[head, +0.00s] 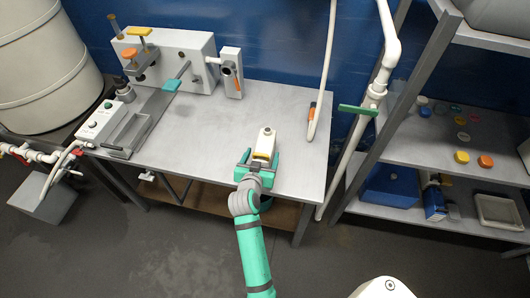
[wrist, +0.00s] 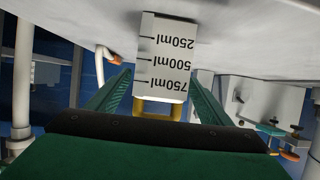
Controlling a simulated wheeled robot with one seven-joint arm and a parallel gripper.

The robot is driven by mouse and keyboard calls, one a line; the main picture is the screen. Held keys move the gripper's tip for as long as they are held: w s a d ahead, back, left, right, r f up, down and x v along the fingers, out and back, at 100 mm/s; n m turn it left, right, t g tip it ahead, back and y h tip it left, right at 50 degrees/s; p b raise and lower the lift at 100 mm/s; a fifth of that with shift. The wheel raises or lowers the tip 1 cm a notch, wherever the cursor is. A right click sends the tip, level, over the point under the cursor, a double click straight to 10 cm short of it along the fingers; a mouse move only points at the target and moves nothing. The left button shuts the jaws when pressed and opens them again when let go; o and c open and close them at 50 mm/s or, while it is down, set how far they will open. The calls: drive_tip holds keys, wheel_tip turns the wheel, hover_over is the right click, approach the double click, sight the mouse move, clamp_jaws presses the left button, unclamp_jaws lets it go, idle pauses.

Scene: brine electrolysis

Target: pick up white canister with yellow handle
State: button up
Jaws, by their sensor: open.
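The white canister (head: 266,141) stands near the front edge of the grey workbench in the head view. Its yellow handle (head: 261,156) faces my gripper. In the wrist view, which looks upside down, the canister (wrist: 166,50) shows volume marks of 250, 500 and 750 ml, with part of the yellow handle (wrist: 158,109) close to my palm. My gripper (head: 258,162) is open, and it also shows in the wrist view (wrist: 161,88). Its two green fingers lie either side of the handle end, with visible gaps. I cannot tell if either finger touches the canister.
The workbench (head: 215,133) is clear around the canister. A white apparatus (head: 178,58) with a clamp stands at the back left, and a control box (head: 103,121) at the left. A hose (head: 325,85) hangs to the right. A shelf rack (head: 430,142) with coloured caps stands farther right.

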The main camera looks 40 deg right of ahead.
drive_tip(key=x, duration=0.5)
drive_tip(key=shift+s+f, duration=0.1)
drive_tip(key=shift+f, duration=0.2)
drive_tip(key=c, duration=1.2)
